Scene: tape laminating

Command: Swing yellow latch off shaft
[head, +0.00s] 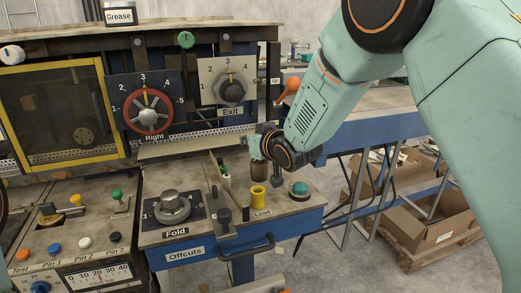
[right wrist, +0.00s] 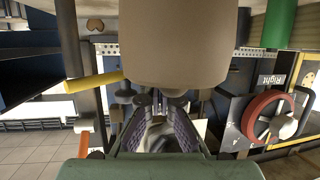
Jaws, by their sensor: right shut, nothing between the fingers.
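A yellow rod-shaped handle (right wrist: 94,82), which looks like the latch, sticks out left of the fingers in the right wrist view. I cannot pick it out for sure in the head view. A broad tan rounded body (right wrist: 176,45) fills the top middle of the wrist view and hides what lies behind it; I cannot see the shaft clearly. My right gripper (right wrist: 158,98) is shut and empty, and it looks apart from the yellow handle. In the head view my right gripper (head: 254,148) is small, in front of the machine above the Load panel. My left gripper is not in view.
The red-ringed Right dial (head: 147,112) and the Exit dial (head: 232,90) are left of my right arm. Below are the Fold knob (head: 172,206), a yellow spool-shaped knob (head: 258,197) and a teal button (head: 300,188). An orange handle (head: 291,86) is close to my forearm.

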